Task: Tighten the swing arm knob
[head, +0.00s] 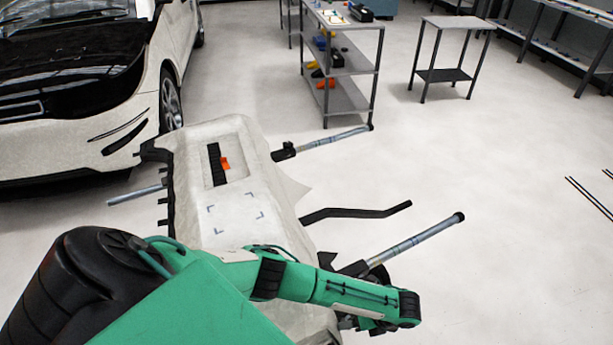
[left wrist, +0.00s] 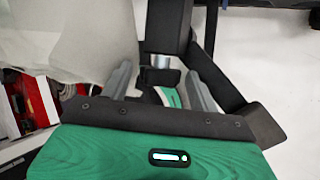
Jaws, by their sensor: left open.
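A swing arm with a grey metal tube (head: 415,241) sticks out to the right from the near side of the fabric-covered machine (head: 230,205). Its black joint (head: 352,269) sits right behind my left forearm. In the left wrist view a black post (left wrist: 165,25) ends in a short silver cylinder (left wrist: 160,61), with a dark part below it that may be the knob. My left gripper (left wrist: 158,74) is open, its grey fingers on either side of the cylinder with gaps visible. In the head view my forearm mostly hides this gripper. My right gripper is not seen.
Another tube arm (head: 335,139) and a bent black bar (head: 358,212) stick out of the machine's right side. A white car (head: 75,130) stands at the left. A shelf cart (head: 345,95) and a small table (head: 457,22) stand behind.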

